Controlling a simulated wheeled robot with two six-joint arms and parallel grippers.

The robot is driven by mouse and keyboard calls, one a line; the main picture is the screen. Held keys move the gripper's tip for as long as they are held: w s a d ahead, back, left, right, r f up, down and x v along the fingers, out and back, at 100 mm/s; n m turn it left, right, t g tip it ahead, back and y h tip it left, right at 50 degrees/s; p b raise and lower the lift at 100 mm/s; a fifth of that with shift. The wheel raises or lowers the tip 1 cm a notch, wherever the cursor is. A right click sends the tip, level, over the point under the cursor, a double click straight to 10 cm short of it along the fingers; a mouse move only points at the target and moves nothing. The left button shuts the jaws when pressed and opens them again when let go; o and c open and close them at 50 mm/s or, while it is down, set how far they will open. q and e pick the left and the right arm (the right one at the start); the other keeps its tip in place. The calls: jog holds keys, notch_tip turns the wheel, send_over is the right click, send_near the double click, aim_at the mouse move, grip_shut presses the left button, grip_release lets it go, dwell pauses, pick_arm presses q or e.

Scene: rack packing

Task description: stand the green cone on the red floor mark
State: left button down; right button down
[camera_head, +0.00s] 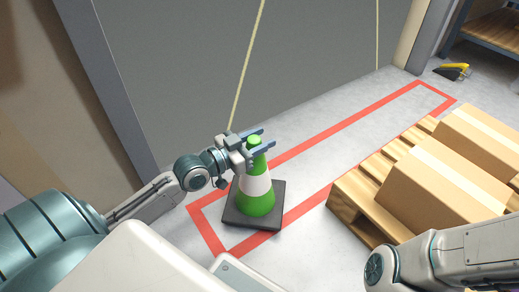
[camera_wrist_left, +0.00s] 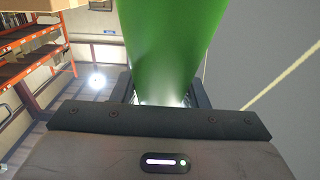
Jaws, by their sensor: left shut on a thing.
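The green cone (camera_head: 258,205) has a white band and a square black base. It is upright at the near left end of the red floor mark (camera_head: 338,127), a long rectangular outline. In the left wrist view the green cone (camera_wrist_left: 168,45) fills the space between the fingers. My right gripper is out of view.
A wooden pallet (camera_head: 358,207) with cardboard boxes (camera_head: 440,190) stands to the right, close to the mark. A yellow and black object (camera_head: 454,71) lies on the floor at the far right. A grey wall or door (camera_head: 190,70) is behind. The mark's far part is clear.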

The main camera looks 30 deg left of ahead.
pick_arm(q)
jog(key=shift+f+b, duration=0.85)
jog(key=shift+f, duration=0.4)
jog(key=shift+f, duration=0.15)
jog(key=c, duration=0.8)
grip_release()
jog(key=shift+c, duration=0.2)
jog(key=p+v, duration=0.8)
jog(key=v, duration=0.4)
